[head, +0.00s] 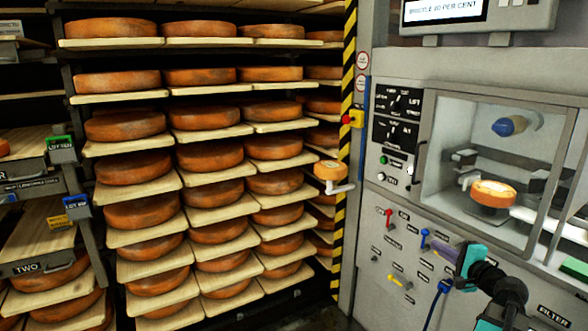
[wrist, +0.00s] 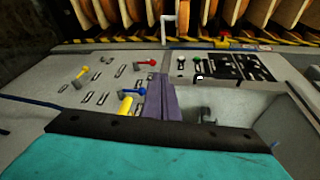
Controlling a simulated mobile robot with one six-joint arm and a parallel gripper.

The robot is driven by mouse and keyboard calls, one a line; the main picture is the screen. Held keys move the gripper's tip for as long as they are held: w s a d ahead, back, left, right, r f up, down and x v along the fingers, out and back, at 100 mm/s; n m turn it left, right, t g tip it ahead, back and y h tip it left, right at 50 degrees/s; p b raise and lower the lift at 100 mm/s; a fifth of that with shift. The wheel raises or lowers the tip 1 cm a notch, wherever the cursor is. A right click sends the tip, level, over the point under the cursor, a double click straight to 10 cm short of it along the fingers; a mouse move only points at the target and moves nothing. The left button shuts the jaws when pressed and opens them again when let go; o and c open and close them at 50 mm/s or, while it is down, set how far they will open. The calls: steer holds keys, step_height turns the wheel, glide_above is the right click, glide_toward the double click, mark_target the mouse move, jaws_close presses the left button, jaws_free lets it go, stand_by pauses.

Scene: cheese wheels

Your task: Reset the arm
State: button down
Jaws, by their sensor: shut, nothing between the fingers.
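My gripper (head: 434,247) has shut purple fingers with nothing between them. It is in front of the grey machine panel at the lower right of the head view, its fingertips close to the blue lever (head: 425,238). I cannot tell whether they touch it. In the wrist view the shut fingers (wrist: 160,82) point towards the panel, just right of the blue lever (wrist: 132,92). My arm runs to the lower right corner of the head view.
A red lever (head: 389,216) and a yellow lever (head: 400,282) stick out of the panel. Above is a glazed chamber with a cheese wheel (head: 493,194) inside. A crank handle (head: 330,172) juts out at the panel's left. Shelves of cheese wheels (head: 215,232) fill the left.

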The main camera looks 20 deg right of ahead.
steer(key=w+a+f+n+g+y, duration=0.25)
steer(key=w+a+f, duration=0.35)
steer(key=a+f, duration=0.5)
steer(key=w+a+f+n+g+y, duration=0.1)
steer(key=w+a+f+y, duration=0.3)
steer(key=w+a+f, duration=0.55)
steer(key=s+a+f+n+g+y, duration=0.1)
steer(key=s+a+f+n+g, duration=0.15)
steer(key=a+f, duration=0.4)
steer(key=s+a+f+n+g+y, duration=0.1)
steer(key=s+a+f, duration=0.25)
steer(key=a, duration=0.65)
steer(key=s+a+f+n+g, duration=0.1)
steer(key=s+a+f+g, duration=0.1)
steer(key=a+f, duration=0.5)
steer(key=s+a+f+n+g+h, duration=0.1)
steer(key=s+a+f+n+g, duration=0.3)
steer(key=s+a+f, duration=0.5)
steer(key=s+a+f+n+g, duration=0.35)
steer(key=s+a+f, duration=0.3)
steer(key=s, duration=0.35)
steer(key=s+d+f+n+g+h, duration=0.1)
steer(key=s+d+n+g+h, duration=0.1)
steer(key=s, duration=0.4)
steer(key=s+d+f+n+g+h, duration=0.2)
steer(key=s+d+n+g+h, duration=0.1)
steer(key=s+d, duration=0.2)
steer(key=shift+s+d+f+n, duration=0.15)
steer(key=shift+s+f+n, duration=0.2)
steer(key=shift+s, duration=0.65)
